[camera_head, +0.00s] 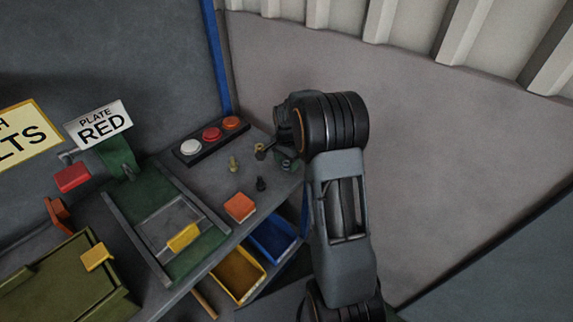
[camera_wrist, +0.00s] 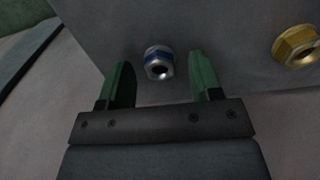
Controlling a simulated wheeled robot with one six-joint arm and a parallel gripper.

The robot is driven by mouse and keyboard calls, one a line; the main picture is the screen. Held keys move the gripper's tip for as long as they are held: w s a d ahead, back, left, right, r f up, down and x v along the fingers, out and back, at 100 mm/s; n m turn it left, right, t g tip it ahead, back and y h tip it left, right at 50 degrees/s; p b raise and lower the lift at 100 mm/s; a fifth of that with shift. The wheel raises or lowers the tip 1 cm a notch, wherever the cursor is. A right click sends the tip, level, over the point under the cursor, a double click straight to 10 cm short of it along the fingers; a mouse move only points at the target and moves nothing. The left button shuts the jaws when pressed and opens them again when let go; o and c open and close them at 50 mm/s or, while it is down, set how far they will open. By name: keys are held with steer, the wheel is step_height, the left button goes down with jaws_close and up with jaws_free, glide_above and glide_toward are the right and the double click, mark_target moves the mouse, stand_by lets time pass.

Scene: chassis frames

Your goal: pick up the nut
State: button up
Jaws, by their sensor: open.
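A silver hex nut with a blue ring (camera_wrist: 158,63) lies on the grey bench top in the wrist view. It shows in the gap between the green fingertips of my gripper (camera_wrist: 161,66), nearer the left finger. My gripper is open, with nothing clasped. Whether the fingers are level with the nut or above it I cannot tell. A brass-coloured hex nut (camera_wrist: 297,46) lies apart, to the right of the fingers. In the head view the brass nut (camera_head: 260,152) is just left of my gripper, which the arm partly hides.
A brass bolt (camera_head: 233,164) and a dark bolt (camera_head: 261,184) stand on the bench near the gripper. A panel of three buttons (camera_head: 212,139) is behind them. An orange block (camera_head: 239,207) sits near the front edge. Blue (camera_head: 273,238) and yellow (camera_head: 237,274) bins are below.

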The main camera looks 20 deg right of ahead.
steer(key=shift+f, duration=0.25)
steer(key=c, duration=1)
steer(key=shift+r, duration=0.1)
